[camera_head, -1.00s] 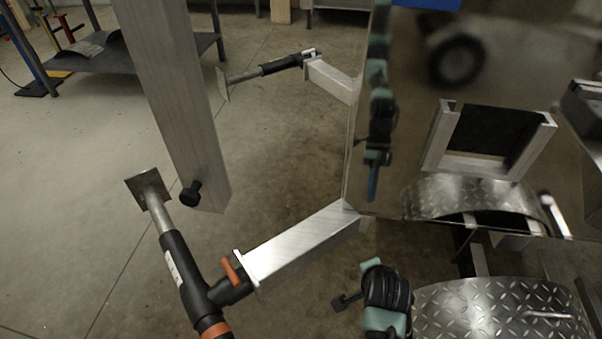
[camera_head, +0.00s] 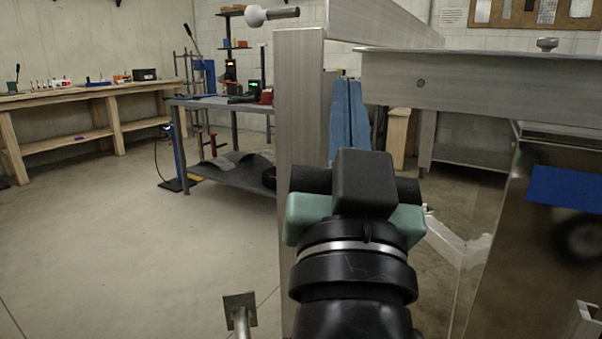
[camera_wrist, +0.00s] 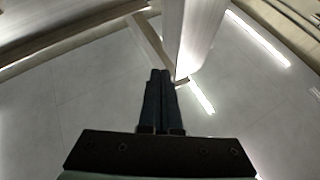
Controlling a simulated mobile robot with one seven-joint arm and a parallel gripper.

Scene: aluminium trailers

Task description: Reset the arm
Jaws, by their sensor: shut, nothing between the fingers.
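My arm shows in the head view as black and green links in the lower middle. It rises in front of an upright aluminium post (camera_head: 298,100). My gripper (camera_wrist: 160,74) shows in the wrist view with its two dark fingers together and nothing between them. A pale post-like beam (camera_wrist: 201,35) stands just beyond the fingertips, slightly to the right; I cannot tell whether they touch. The fingertips cannot be made out in the head view.
A horizontal aluminium beam (camera_head: 470,80) and a shiny trailer panel (camera_head: 510,245) stand at the right. A metal foot plate (camera_head: 240,308) is low beside the post. A grey table (camera_head: 250,107) and wooden workbench (camera_head: 85,96) stand behind. The left floor is open.

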